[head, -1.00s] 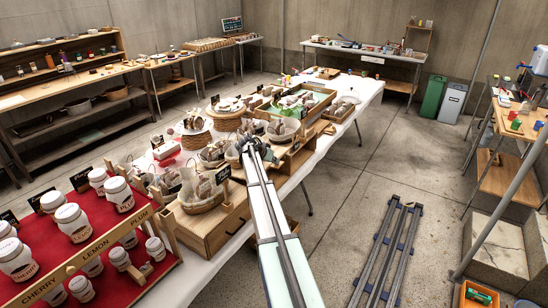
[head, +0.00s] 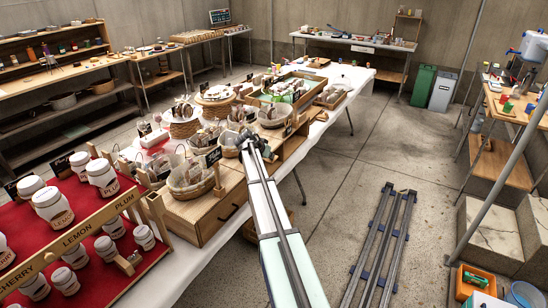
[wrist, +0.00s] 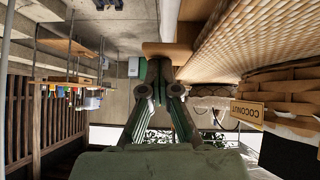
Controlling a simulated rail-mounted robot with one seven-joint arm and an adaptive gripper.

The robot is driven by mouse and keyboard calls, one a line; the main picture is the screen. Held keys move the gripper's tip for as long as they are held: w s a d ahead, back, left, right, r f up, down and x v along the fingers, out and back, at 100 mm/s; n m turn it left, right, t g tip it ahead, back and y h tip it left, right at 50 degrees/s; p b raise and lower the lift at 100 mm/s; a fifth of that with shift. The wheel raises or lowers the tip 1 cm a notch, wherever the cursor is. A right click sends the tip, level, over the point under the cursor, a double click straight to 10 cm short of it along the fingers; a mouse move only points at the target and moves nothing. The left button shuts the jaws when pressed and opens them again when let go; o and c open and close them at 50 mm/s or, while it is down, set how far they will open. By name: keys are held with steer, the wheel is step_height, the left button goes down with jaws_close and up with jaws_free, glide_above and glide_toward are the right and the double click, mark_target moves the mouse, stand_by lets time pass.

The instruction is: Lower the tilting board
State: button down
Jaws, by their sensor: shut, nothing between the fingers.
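A woven, wood-framed board (head: 190,208) forms the top of a wooden box with a drawer on the white table. Its woven face (wrist: 235,35) also shows upside down in the wrist view and looks sloped. I cannot tell whether this is the tilting board. A wicker basket (head: 192,190) stands on it. My gripper (head: 252,140) is shut and empty near the box's far right side, among the baskets. In the wrist view its fingers (wrist: 160,70) point towards a rounded wooden piece (wrist: 168,50); whether they touch it is unclear.
A red display stand (head: 85,222) with several white jars stands at the front left. More baskets and a green-lined tray (head: 290,92) stand farther back. A coconut sign (wrist: 247,111) is close right in the wrist view. The floor right of the table holds blue-and-grey rails (head: 385,245).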

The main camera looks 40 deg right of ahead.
steer(key=shift+s+a+f, duration=0.15)
steer(key=shift+s+f, duration=0.2)
steer(key=shift+f, duration=0.35)
steer(key=shift+r, duration=0.1)
steer(key=r, duration=0.4)
steer(key=shift+w+r+p, duration=0.25)
steer(key=shift+r+p, duration=0.15)
steer(key=b+v, duration=0.2)
steer(key=v, duration=0.8)
steer(key=shift+s+d+r+b, duration=0.2)
steer(key=shift+d+r+b, duration=0.05)
steer(key=shift+d+b, duration=0.05)
steer(key=shift+d, duration=0.1)
